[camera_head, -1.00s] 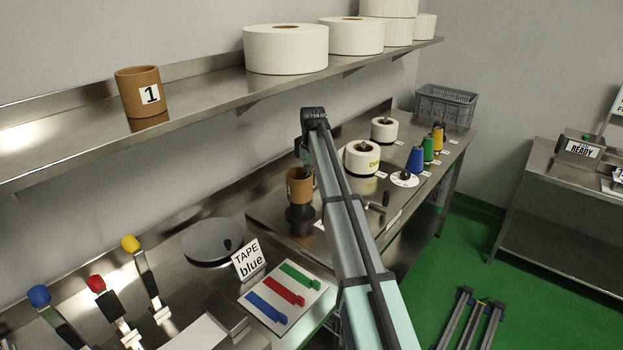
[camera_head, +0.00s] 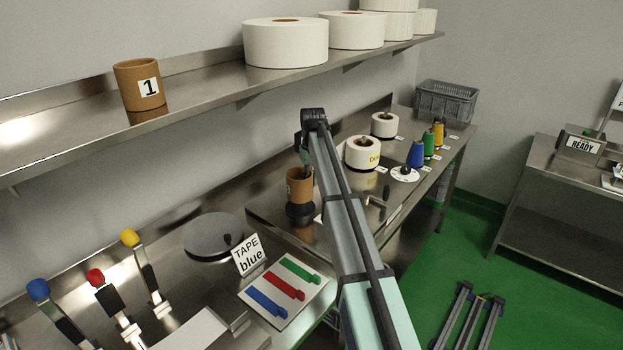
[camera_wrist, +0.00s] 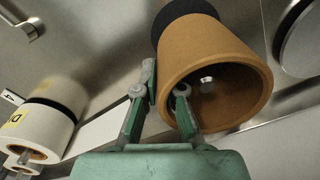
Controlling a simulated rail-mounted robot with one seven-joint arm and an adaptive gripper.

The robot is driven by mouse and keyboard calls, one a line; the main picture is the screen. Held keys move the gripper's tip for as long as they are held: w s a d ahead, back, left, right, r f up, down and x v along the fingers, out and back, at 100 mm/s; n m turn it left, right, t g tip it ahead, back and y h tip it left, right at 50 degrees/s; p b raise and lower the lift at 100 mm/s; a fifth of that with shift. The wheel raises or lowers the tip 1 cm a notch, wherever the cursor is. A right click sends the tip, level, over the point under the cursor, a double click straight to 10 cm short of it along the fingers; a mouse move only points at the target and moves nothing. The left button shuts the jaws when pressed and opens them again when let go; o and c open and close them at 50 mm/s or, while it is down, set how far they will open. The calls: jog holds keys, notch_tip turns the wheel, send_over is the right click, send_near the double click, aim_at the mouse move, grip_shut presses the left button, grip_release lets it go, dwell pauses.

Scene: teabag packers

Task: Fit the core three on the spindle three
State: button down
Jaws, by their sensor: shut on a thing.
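A brown cardboard core (camera_head: 299,189) stands upright over a black spindle base (camera_head: 300,214) on the steel bench, left of my arm. A white label shows only at its edge, so its number cannot be read. In the wrist view the core (camera_wrist: 205,48) has its open end toward me, with the black base (camera_wrist: 178,14) at its far end. My gripper (camera_wrist: 165,86) is shut on the core's wall, one finger inside and one outside. A small pale spot shows inside the core. Whether the core is fully seated on the base cannot be told.
Another brown core marked 1 (camera_head: 139,84) stands on the upper shelf (camera_head: 210,105) beside large white rolls (camera_head: 285,43). White reels (camera_head: 362,153) and coloured cones (camera_head: 416,155) stand right of my arm. A tape sign (camera_head: 248,254) and levers (camera_head: 105,295) are at left.

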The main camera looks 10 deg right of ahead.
jog(key=shift+f, duration=0.2)
jog(key=c, duration=1.2)
grip_release()
notch_tip(320, 180, up, 12)
jog(key=shift+d+r, duration=0.1)
jog(key=shift+d, duration=0.05)
